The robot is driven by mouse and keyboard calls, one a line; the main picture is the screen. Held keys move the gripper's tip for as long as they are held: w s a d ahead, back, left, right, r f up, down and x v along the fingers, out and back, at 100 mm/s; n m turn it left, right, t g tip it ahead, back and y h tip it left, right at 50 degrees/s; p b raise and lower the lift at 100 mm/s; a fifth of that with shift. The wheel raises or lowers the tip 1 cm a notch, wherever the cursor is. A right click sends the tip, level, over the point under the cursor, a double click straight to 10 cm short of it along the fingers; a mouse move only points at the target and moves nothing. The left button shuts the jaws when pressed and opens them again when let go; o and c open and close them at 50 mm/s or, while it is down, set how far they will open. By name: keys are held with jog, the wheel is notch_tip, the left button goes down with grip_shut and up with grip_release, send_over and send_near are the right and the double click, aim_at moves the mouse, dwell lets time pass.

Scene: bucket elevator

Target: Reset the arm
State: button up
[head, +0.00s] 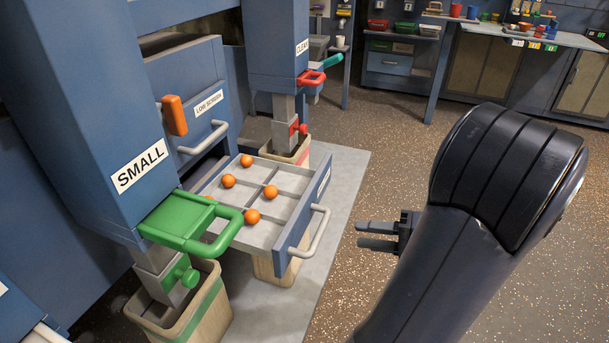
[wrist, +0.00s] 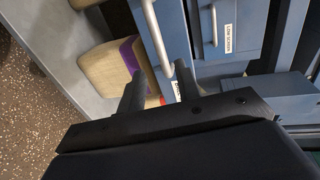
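My gripper (head: 377,235) hangs in the air to the right of the pulled-out tray drawer (head: 290,222), its fingers pointing left at the drawer. In the wrist view my gripper (wrist: 160,78) has its two dark fingers apart, with nothing held between them. The drawer's grey bar handle (head: 314,232) is apart from the fingertips in the head view; in the wrist view it appears beyond them (wrist: 155,35). My arm fills the right foreground of the head view and hides part of the floor.
Several orange balls (head: 252,216) lie in the drawer's compartments. A green-handled chute (head: 190,220) marked SMALL stands left above a bin (head: 195,310). A bench (head: 530,35) with bowls and cups stands at the back. Speckled floor (head: 405,150) is clear between.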

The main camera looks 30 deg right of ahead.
aim_at(324, 229)
jog(key=b+x, duration=0.2)
jog(key=x, duration=0.8)
jog(key=shift+w+a, duration=0.15)
jog(key=shift+w, duration=0.05)
